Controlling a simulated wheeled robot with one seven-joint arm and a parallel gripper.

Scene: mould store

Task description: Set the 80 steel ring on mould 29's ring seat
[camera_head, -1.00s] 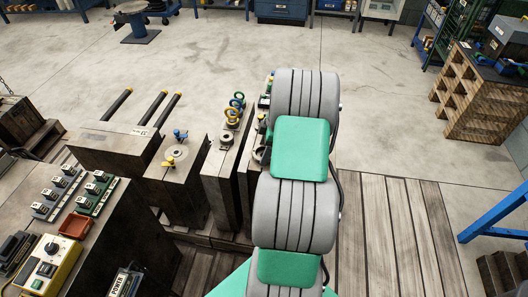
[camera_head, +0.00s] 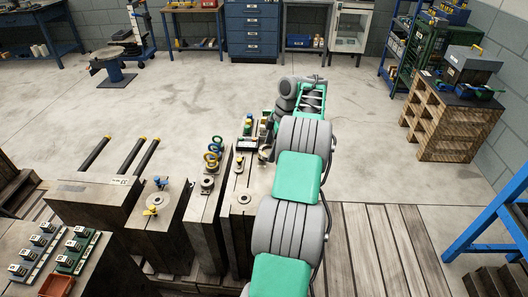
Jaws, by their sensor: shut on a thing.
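My gripper (camera_head: 265,153) shows small and dark at the far end of my arm, partly hidden by the arm. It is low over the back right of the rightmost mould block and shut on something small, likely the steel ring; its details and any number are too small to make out. Several tall steel mould blocks stand in a row. The rightmost block (camera_head: 239,218) has a round seat (camera_head: 243,197) on top, partly beside my arm. The block left of it (camera_head: 203,218) has a round seat (camera_head: 207,183). I cannot read which one is mould 29.
Blue and yellow eyebolts (camera_head: 213,154) stand on the middle block. A block with blue and yellow fittings (camera_head: 158,225) and one with long dark rods (camera_head: 93,200) are further left. A wooden crate bench (camera_head: 455,125) and blue frame (camera_head: 495,225) stand right.

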